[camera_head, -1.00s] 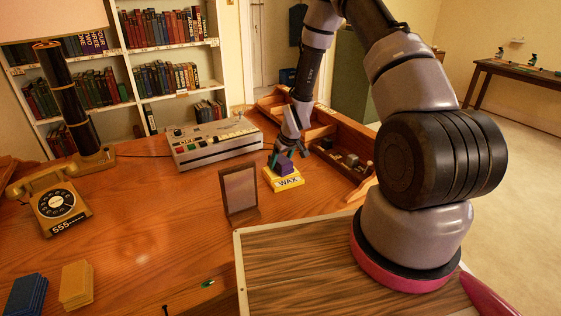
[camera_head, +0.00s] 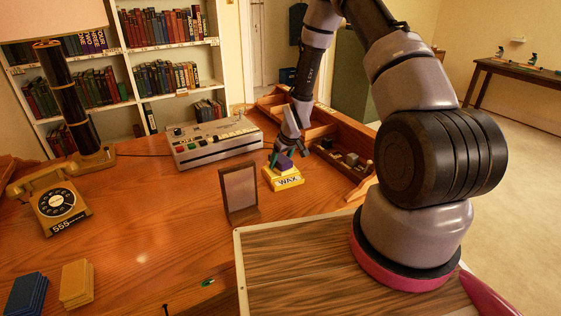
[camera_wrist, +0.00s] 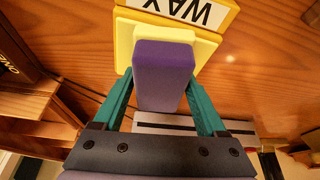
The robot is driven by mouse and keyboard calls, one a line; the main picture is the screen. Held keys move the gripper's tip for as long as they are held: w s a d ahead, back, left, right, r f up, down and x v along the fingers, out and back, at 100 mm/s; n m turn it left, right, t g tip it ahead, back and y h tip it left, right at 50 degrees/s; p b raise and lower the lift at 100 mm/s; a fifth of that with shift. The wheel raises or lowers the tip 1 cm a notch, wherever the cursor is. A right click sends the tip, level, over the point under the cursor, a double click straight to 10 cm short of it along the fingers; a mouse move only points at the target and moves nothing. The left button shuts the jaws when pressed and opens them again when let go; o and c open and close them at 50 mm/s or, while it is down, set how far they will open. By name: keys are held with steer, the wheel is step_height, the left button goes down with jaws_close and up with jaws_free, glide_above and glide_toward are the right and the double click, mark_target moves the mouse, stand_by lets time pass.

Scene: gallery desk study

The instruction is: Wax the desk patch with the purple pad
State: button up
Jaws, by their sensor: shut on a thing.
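The purple pad (camera_wrist: 163,72) is a block held between the two teal fingers of my gripper (camera_wrist: 161,84) in the wrist view. In the head view the pad (camera_head: 285,162) is just over a yellow holder (camera_head: 285,182) with a white WAX label. Yellow also shows around the pad's far end in the wrist view (camera_wrist: 205,47); whether the pad still touches the holder I cannot tell. My gripper also shows in the head view (camera_head: 283,153), small and partly hidden. The desk (camera_head: 150,235) is glossy orange-brown wood; I cannot make out a distinct patch.
A framed panel (camera_head: 240,192) stands just left of the holder. A button console (camera_head: 213,143) is behind, and a wooden compartment tray (camera_head: 343,160) is to the right. A phone (camera_head: 58,205), blue pads (camera_head: 25,293) and yellow pads (camera_head: 76,284) are at left. The desk's middle left is clear.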

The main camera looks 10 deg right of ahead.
mark_target(281, 157)
steer(key=shift+r, duration=3.45)
steer(key=s+d+r+m+h, duration=0.1)
steer(key=s+d+r+m, duration=0.3)
steer(key=d, duration=0.5)
step_height(281, 157, up, 2)
steer(key=shift+s+d+m+h, duration=0.3)
steer(key=shift+s+h, duration=0.1)
steer(key=shift+s, duration=0.85)
